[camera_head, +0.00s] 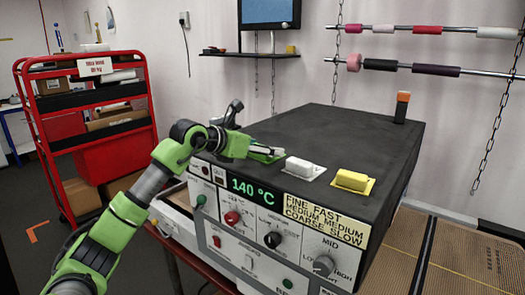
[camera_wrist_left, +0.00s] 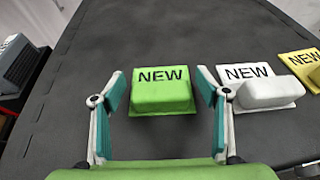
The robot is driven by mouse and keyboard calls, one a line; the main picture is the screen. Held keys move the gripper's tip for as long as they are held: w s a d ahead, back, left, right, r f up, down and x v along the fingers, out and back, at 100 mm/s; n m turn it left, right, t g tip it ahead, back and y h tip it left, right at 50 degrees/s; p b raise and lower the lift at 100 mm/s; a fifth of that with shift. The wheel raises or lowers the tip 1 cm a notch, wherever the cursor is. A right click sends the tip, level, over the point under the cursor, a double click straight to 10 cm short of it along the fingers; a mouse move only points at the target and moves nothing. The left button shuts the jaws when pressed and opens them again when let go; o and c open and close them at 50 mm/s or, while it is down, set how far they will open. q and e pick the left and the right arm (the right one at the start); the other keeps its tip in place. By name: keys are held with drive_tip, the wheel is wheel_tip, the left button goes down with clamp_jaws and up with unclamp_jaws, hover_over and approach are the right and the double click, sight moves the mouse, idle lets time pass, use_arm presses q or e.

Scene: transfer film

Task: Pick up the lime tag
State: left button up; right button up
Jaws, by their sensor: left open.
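The lime tag (camera_wrist_left: 162,92) is a green block on a flat green base marked "NEW", lying on the dark top of the machine (camera_head: 335,135). In the left wrist view it sits between and a little beyond the open fingers of my left gripper (camera_wrist_left: 163,95), with a gap on each side. In the head view the lime tag (camera_head: 264,157) is partly hidden by my left gripper (camera_head: 268,151) at the machine's front left edge. My right gripper is not in view.
A white tag (camera_head: 303,168) lies close to the right of the lime one, near my right-hand finger. A yellow tag (camera_head: 352,182) lies further right. The machine's front panel with knobs drops away below. A red cart (camera_head: 88,130) stands left.

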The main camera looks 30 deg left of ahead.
use_arm(q)
drive_tip(key=c, duration=1)
drive_tip(key=shift+r, duration=0.1)
drive_tip(key=shift+c, duration=0.2)
